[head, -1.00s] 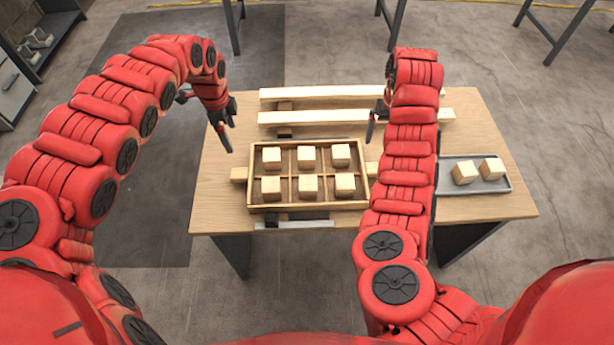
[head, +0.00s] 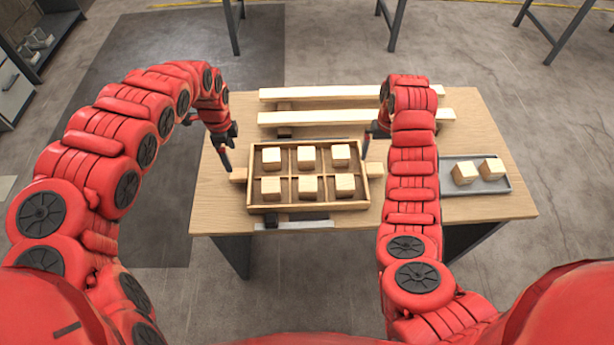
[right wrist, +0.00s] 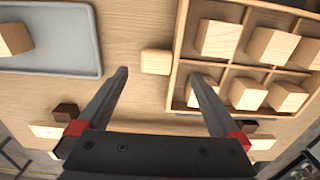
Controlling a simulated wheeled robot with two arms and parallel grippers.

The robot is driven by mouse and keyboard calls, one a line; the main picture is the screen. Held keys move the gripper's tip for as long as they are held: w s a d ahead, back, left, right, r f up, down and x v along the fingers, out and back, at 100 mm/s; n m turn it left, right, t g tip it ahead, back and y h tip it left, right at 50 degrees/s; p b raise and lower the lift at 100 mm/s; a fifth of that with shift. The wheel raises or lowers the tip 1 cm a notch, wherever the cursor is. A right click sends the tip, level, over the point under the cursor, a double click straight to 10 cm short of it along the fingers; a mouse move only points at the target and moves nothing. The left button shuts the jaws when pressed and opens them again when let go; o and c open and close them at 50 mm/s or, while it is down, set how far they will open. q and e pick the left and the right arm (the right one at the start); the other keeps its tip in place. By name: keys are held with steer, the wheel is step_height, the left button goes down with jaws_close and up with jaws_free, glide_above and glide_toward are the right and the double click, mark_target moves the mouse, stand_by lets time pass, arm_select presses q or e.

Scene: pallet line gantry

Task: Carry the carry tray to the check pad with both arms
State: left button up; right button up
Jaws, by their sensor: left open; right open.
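The carry tray (head: 308,207) is a wooden tray with compartments, lying flat on the table with several pale wooden blocks in it. It has a left handle (head: 239,174) and a right handle (head: 375,170). My left gripper (head: 226,160) is open and empty, just above and beside the left handle. My right gripper (head: 369,146) is open near the right handle, partly hidden by my arm. In the right wrist view, the right handle (right wrist: 156,62) shows between and just beyond the open fingertips (right wrist: 160,76). I cannot clearly identify the check pad; a dark and grey strip (head: 295,224) shows at the tray's front edge.
A grey tray (head: 448,188) with two blocks stands at the right of the wooden table (head: 220,205). It also shows in the right wrist view (right wrist: 60,72). Two long pale beams (head: 350,93) lie along the back of the table. Table legs stand beyond on the floor.

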mark_target(236, 173)
arm_select(q)
steer(key=f, duration=0.9)
steer(key=shift+d, duration=0.2)
arm_select(e)
step_height(236, 173, down, 9)
steer(key=shift+s+f, duration=0.1)
arm_select(q)
steer(key=shift+a+f, duration=0.15)
steer(key=shift+f, duration=0.6)
arm_select(e)
steer(key=shift+f, duration=0.65)
arm_select(q)
steer(key=shift+c, duration=0.3)
arm_select(e)
steer(key=shift+c, duration=0.3)
arm_select(q)
steer(key=c, duration=1.2)
arm_select(e)
steer(key=c, duration=1.2)
arm_select(q)
jaws_close()
arm_select(e)
jaws_close()
